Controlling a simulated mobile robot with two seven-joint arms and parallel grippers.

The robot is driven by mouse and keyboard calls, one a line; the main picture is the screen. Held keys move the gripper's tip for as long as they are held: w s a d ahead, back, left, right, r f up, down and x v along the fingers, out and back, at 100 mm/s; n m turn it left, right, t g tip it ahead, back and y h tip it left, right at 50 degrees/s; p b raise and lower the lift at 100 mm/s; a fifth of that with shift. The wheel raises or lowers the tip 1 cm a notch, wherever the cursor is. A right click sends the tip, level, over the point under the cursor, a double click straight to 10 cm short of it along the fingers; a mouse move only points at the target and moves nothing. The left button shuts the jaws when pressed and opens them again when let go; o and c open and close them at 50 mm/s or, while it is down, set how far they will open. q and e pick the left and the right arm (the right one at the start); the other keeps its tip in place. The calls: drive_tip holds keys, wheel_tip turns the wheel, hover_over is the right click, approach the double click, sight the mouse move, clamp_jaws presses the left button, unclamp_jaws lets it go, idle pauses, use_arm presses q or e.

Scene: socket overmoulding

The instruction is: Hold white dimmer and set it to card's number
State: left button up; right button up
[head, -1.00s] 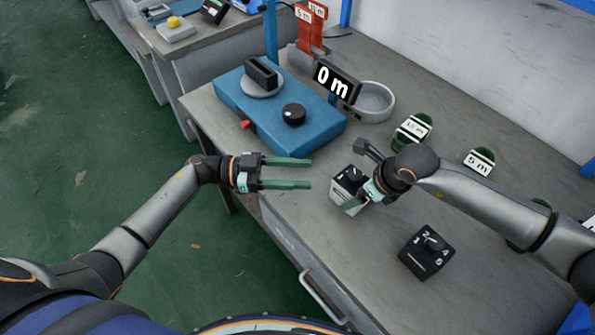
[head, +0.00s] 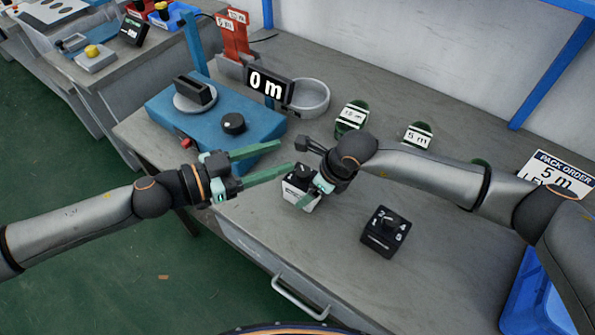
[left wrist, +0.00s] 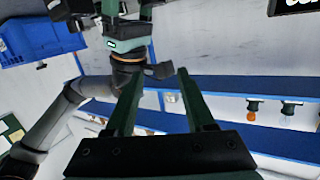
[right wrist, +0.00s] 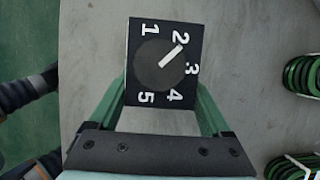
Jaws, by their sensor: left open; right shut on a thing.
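The white dimmer (head: 299,194) has a white body and a black dial face. My right gripper (head: 312,192) is shut on it at the table's front edge. In the right wrist view its dial (right wrist: 162,65) shows numbers 1 to 5, and the pointer aims between 2 and 3, nearer 2. My left gripper (head: 284,157) is open and empty, its fingertips just left of and behind the white dimmer. The pack order card (head: 562,176) at the right reads "5 m"; a line below begins "LE", the rest hidden by my right arm.
A black dimmer (head: 386,232) stands on the table to the right. A blue machine (head: 213,124) with knobs, a "0 m" display (head: 270,87) and a grey round dish (head: 310,97) are behind. Green coils (head: 352,117) lie further right. A blue crate (head: 538,300) is at the lower right.

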sight(301, 173)
use_arm(q)
drive_tip(key=s+a+f+n+y, duration=0.3)
drive_tip(key=s+a+f+y, duration=0.1)
drive_tip(key=shift+t, duration=0.3)
drive_tip(key=x, duration=1.2)
drive_tip(key=shift+s+d, duration=0.1)
drive_tip(key=shift+s, duration=0.05)
drive_tip(key=shift+c, duration=0.2)
clamp_jaws()
